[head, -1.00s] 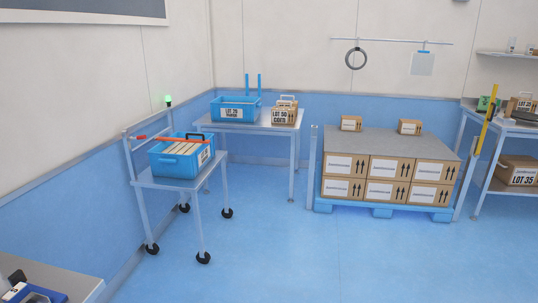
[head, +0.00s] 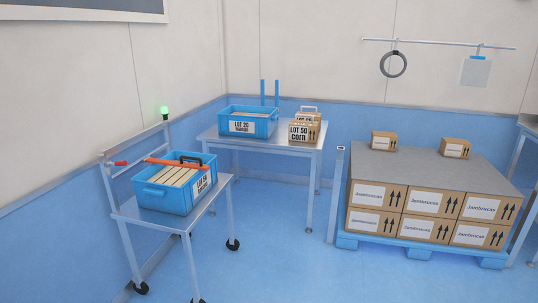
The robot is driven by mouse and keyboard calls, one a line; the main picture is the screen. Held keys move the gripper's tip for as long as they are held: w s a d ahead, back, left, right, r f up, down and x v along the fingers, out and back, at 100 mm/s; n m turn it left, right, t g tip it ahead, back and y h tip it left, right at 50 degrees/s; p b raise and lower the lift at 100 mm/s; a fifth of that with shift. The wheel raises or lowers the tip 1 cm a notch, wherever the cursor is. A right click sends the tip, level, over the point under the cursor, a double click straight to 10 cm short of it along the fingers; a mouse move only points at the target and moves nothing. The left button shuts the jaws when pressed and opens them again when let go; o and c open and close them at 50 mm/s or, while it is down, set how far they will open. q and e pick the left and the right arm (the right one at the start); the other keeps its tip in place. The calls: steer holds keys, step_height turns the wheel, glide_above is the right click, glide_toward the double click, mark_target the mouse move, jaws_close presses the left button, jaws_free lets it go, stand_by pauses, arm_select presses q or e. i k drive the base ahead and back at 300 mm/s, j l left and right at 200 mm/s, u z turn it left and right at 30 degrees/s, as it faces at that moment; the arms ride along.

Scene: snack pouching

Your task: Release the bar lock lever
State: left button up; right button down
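A wheeled steel cart (head: 128,213) stands at the left by the wall. A blue crate (head: 165,200) with a "LOT 50" label sits on it, with several pale packs inside and a black handle at its back. An orange-red bar (head: 175,162) lies across the top of the crate. A small red lever (head: 121,163) shows at the left, near the cart's rail; whether it is the bar's lock lever I cannot tell for sure. Neither of my grippers is in view.
A steel table (head: 262,142) behind the cart bears a blue "LOT 20" crate (head: 232,113) and "LOT 50 CORN" boxes (head: 303,133). A pallet of cartons (head: 415,228) stands at the right. Blue floor (head: 270,260) is free between cart and pallet.

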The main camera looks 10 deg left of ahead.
mark_target(109, 163)
steer(key=i+u, duration=0.35)
steer(key=i, duration=0.3)
steer(key=i+l+u, duration=0.2)
steer(key=i+u, duration=0.15)
steer(key=i, duration=0.3)
steer(key=i+j+u, duration=0.15)
steer(key=i+u, duration=0.45)
steer(key=u, duration=0.2)
steer(key=i+u, duration=0.4)
steer(key=i+j+u, duration=0.1)
steer(key=i+j, duration=0.65)
steer(key=i, duration=0.2)
steer(key=u, duration=0.05)
